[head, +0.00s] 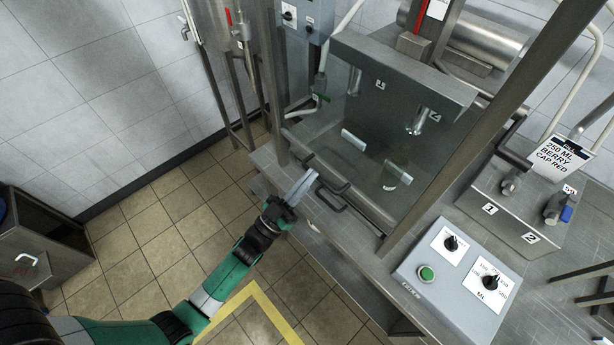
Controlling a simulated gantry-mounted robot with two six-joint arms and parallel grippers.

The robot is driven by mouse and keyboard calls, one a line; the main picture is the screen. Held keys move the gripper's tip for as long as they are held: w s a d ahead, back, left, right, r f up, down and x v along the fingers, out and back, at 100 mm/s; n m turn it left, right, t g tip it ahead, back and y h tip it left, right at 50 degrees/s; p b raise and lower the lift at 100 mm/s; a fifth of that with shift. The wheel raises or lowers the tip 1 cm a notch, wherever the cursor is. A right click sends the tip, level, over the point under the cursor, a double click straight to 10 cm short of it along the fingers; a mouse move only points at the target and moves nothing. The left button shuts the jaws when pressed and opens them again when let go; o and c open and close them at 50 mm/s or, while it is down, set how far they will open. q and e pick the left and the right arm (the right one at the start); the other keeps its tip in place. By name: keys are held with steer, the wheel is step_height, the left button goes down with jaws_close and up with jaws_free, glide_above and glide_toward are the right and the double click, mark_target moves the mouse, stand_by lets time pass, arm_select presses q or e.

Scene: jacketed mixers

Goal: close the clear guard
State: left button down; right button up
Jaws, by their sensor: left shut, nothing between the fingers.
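The clear guard (375,135) is a see-through panel at the front of the metal filling machine. Its edges are hard to make out, and I cannot tell how far it is open. A dark bar handle (334,186) shows low on the machine's front, with a second similar bar (332,202) just below it. My left gripper (311,176) is shut and empty, with its fingertips beside the left end of these handles. I cannot tell whether they touch. My right gripper is not in view.
A grey control box (430,272) with a green button and dials sits on the bench at the front right. A label stand (556,158) and numbered valves stand behind it. Metal posts frame the machine.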

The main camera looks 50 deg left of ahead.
arm_select(q)
step_height(320, 180, down, 12)
steer(key=b, duration=0.8)
steer(key=shift+r+h, duration=0.2)
steer(key=shift+h, duration=0.1)
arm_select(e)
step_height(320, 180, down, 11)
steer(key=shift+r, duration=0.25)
arm_select(q)
step_height(320, 180, up, 4)
steer(key=p, duration=0.4)
steer(key=v, duration=1)
steer(key=shift+s+b, duration=0.35)
steer(key=shift+b, duration=0.05)
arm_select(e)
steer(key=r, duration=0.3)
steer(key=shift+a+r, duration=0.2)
arm_select(q)
steer(key=shift+d, duration=0.1)
